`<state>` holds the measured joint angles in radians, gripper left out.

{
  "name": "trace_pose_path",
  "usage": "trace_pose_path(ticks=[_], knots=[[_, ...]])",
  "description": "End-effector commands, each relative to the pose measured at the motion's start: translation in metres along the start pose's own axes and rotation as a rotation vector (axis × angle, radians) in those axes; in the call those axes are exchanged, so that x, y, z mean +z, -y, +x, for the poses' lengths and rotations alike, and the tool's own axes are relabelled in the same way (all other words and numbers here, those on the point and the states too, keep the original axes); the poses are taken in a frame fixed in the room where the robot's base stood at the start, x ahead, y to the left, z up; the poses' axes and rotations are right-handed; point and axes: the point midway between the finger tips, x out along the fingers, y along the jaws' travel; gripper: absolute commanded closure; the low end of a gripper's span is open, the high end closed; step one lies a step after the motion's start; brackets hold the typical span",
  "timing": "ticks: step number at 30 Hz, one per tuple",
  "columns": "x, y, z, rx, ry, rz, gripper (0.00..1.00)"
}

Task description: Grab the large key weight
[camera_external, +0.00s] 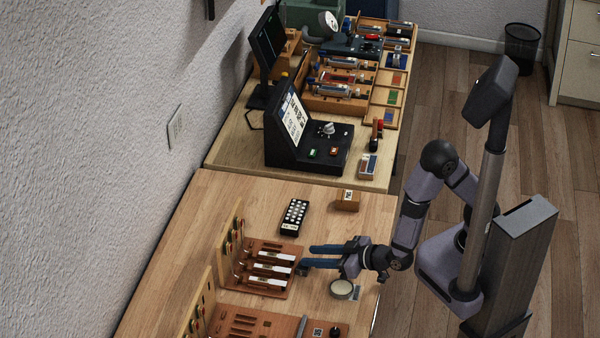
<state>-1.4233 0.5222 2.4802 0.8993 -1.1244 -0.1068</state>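My gripper (308,258) reaches left over the near table, with its two dark blue fingers apart and nothing visible between them. Its fingertips are at the right edge of a brown wooden rack (264,284) that holds a few white key-like bars (270,259) with dark markings. A round pale disc in a dark rim (342,288) lies just below the gripper, by a small grey piece. A black tray (295,216) with several light round pieces lies above the gripper. I cannot tell which piece is the large key weight; the labels are too small to read.
A small wooden block with a label (347,200) stands near the table's right side. Another tool board (250,322) lies at the bottom. A black console (305,145) and several wooden trays fill the far table. Bare tabletop (215,205) lies at the left.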

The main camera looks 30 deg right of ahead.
Motion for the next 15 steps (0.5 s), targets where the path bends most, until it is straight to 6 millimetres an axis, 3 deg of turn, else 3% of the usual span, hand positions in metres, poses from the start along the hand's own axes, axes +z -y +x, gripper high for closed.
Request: trace_pose_path(ticks=[1, 15], knots=[[0.019, 0.001, -0.005, -0.012, 0.049, -0.026, 0.59], [0.011, -0.001, -0.046, -0.006, 0.052, -0.027, 0.59]])
